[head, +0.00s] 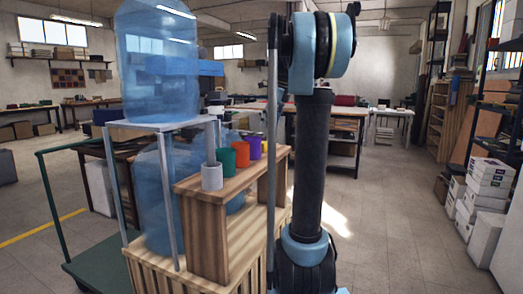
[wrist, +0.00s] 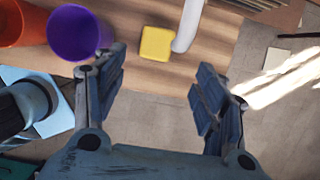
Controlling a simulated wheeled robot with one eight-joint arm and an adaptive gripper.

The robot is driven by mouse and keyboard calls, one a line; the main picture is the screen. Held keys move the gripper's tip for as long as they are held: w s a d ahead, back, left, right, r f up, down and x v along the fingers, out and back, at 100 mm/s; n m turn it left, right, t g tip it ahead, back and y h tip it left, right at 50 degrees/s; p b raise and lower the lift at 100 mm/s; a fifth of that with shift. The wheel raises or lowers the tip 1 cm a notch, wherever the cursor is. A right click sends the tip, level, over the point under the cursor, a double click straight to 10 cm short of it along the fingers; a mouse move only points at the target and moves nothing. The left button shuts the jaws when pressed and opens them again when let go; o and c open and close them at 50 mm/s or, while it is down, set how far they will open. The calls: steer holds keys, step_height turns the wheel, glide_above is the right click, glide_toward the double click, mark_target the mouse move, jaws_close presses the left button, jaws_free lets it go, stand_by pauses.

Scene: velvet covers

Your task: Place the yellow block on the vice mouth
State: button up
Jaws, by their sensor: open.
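The yellow block (wrist: 156,43) lies on a wooden surface near the top middle of the wrist view, touching or very close to a white rounded piece (wrist: 188,28). A small bit of yellow (head: 264,146) shows behind the purple cup in the head view, mostly hidden. My gripper (wrist: 160,80) is open and empty, its two fingers spread below the block in the picture and apart from it. The gripper cannot be made out in the head view. I cannot identify a vice or its mouth in either view.
A purple cup (wrist: 75,32) stands left of the block, with an orange cup (wrist: 18,22) beyond. The wooden stand (head: 205,225) also carries a green cup (head: 226,161) and a grey cylinder (head: 212,177). Large blue water bottles (head: 157,95) stand left. Open floor lies right.

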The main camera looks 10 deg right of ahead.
mark_target(263, 142)
steer(key=x, duration=1)
steer(key=shift+a+f, duration=0.25)
steer(key=shift+a, duration=0.15)
steer(key=c, duration=1.3)
